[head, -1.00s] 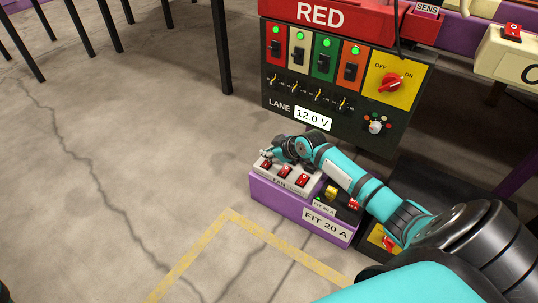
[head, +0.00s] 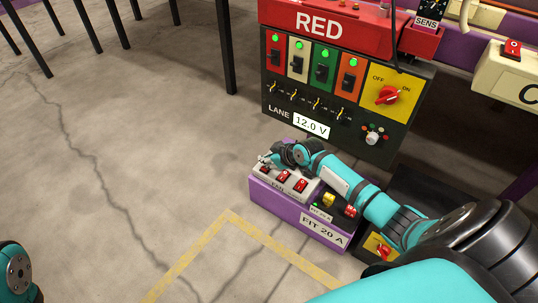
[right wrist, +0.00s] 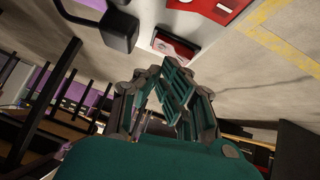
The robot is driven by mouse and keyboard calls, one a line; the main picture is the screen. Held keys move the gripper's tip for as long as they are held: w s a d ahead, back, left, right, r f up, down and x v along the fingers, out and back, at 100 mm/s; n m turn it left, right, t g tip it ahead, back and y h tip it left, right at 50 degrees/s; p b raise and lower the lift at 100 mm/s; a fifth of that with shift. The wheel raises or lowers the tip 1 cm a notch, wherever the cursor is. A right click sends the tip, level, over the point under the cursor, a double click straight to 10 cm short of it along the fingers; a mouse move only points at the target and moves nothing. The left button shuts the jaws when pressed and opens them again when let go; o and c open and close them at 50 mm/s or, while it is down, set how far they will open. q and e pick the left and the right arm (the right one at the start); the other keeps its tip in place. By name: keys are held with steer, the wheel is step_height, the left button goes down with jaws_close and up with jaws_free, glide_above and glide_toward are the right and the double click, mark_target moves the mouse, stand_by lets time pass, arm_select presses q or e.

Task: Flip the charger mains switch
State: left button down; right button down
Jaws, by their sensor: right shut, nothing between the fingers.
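My right gripper (head: 267,158) is shut and empty at the far left end of a grey switch strip (head: 285,180) with red rocker switches, one labelled FAN. Its shut fingers also show in the right wrist view (right wrist: 178,95), where a red rocker (right wrist: 175,46) on the pale strip lies just beyond them; I cannot tell if they touch. A cream box (head: 506,70) at the right edge has a red rocker (head: 511,49) on top and a cut-off label starting with C. I cannot read which switch is the charger mains. My left gripper is out of view.
The strip stands on a purple base (head: 290,214) marked FIT 20 A, with yellow and red parts beside it. Behind stands a black panel (head: 300,120) with coloured switches and a red OFF/ON knob (head: 388,95). Open floor lies left.

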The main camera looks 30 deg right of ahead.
steer(key=shift+s+a, duration=0.15)
steer(key=shift+a, duration=0.1)
steer(key=v, duration=1.2)
stand_by(0.4)
